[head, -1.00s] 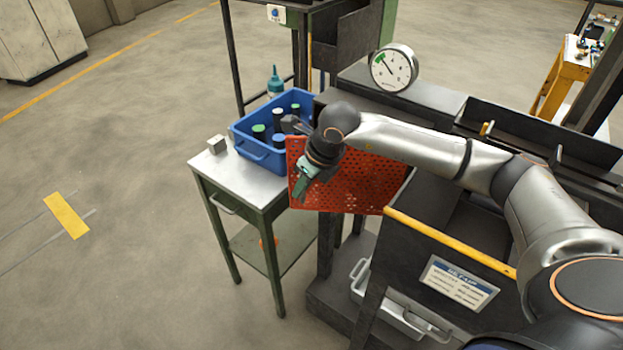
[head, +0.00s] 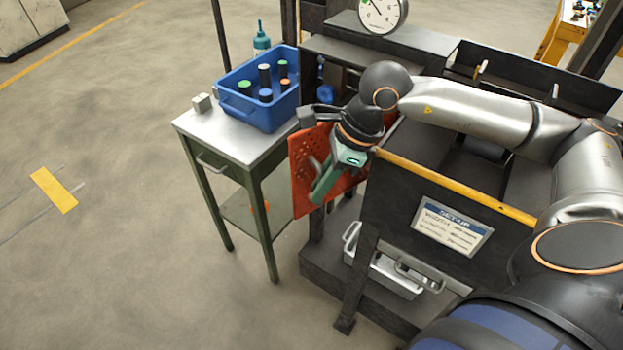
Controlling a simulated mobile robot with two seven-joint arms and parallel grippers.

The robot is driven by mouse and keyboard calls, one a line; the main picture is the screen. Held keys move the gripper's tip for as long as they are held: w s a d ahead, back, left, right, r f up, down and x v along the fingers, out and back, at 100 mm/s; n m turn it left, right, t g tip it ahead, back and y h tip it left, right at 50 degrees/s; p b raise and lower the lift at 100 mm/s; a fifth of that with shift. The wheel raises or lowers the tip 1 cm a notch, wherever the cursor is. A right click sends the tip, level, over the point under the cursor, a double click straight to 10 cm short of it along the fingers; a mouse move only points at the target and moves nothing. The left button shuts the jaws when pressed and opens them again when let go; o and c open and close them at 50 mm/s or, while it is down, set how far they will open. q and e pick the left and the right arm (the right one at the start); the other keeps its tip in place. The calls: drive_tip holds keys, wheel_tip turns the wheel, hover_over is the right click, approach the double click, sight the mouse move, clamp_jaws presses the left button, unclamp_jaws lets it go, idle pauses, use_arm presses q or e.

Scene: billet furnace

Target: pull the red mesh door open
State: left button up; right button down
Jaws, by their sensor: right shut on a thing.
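The red mesh door (head: 304,172) stands partly swung out from the front of the dark machine, its free left edge toward me. My right gripper (head: 322,188) is at the door's face, shut on it; the exact grip point is partly hidden by the green-grey fingers and wrist. My right arm reaches across from the right and covers the upper middle of the door. A dark opening with a blue round part (head: 326,94) shows behind the door. My left gripper is out of view.
A metal-topped side table (head: 205,133) stands close left of the door, holding a blue crate (head: 238,106) of bottles and a small grey block (head: 201,102). A yellow-edged dark panel (head: 450,185) is on the right. Floor at the front left is clear.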

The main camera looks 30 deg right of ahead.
drive_tip(key=shift+s+r, duration=0.1)
drive_tip(key=shift+s, duration=0.1)
idle(0.3)
drive_tip(key=c, duration=1.2)
unclamp_jaws()
drive_tip(key=shift+o, duration=0.2)
drive_tip(key=shift+d, duration=0.1)
drive_tip(key=v, duration=1.2)
drive_tip(key=shift+d+r, duration=0.15)
drive_tip(key=shift+r, duration=0.05)
drive_tip(key=shift+s, duration=0.15)
